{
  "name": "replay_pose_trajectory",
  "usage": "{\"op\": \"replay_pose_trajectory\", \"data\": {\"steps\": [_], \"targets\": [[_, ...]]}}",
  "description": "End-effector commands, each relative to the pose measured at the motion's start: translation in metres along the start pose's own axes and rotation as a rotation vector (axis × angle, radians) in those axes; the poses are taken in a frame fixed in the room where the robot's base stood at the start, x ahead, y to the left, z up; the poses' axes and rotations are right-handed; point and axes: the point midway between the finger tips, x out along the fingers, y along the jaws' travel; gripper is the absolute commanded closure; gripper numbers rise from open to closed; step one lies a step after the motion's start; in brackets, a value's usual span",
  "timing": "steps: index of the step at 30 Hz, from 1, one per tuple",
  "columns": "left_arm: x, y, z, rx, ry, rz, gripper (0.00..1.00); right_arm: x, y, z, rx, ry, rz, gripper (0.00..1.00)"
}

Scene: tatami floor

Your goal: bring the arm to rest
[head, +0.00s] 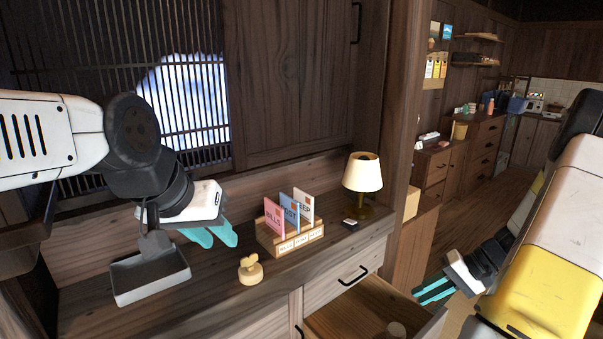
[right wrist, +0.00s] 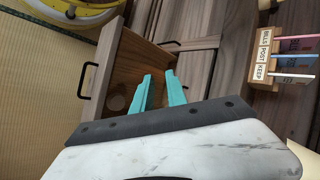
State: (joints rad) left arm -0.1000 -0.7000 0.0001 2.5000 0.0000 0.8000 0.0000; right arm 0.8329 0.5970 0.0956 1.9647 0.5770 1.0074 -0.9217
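My left gripper (head: 222,244) hangs over the left part of the wooden desk. Its two teal fingers are a little apart, with nothing seen between them. My right gripper (head: 417,294) is in front of the desk's right end, by the pulled-out drawer (head: 345,318). In the right wrist view its fingers (right wrist: 158,75) are apart and empty, and the open drawer (right wrist: 127,72) shows beyond them.
On the desk stand a letter rack (head: 290,244) with several envelopes, a lit lamp (head: 362,172), a small black item (head: 349,223) and a pale wooden figure (head: 250,270). A round item (head: 396,330) lies in the drawer. A grey tray-shaped piece (head: 150,278) is below my left wrist.

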Motion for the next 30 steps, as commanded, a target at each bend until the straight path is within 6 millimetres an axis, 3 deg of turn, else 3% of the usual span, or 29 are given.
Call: {"op": "replay_pose_trajectory", "data": {"steps": [1, 6, 15, 21, 25, 30], "targets": [[0.000, 0.000, 0.000, 0.000, 0.000, 0.000, 0.69, -0.009, -0.028, 0.002, -0.039, -0.012, 0.058, 0.82], [0.000, 0.000, 0.000, 0.000, 0.000, 0.000, 0.69, -0.029, -0.101, 0.020, -0.123, -0.020, 0.227, 0.82], [0.000, 0.000, 0.000, 0.000, 0.000, 0.000, 0.69, -0.058, -0.207, 0.080, -0.285, 0.095, 0.453, 0.82], [0.000, 0.000, 0.000, 0.000, 0.000, 0.000, 0.69, -0.074, -0.254, 0.129, -0.394, 0.241, 0.524, 0.82], [0.000, 0.000, 0.000, 0.000, 0.000, 0.000, 0.69, -0.081, -0.270, 0.155, -0.447, 0.333, 0.530, 0.82], [0.000, 0.000, 0.000, 0.000, 0.000, 0.000, 0.69, -0.086, -0.280, 0.174, -0.484, 0.408, 0.519, 0.82]]}}
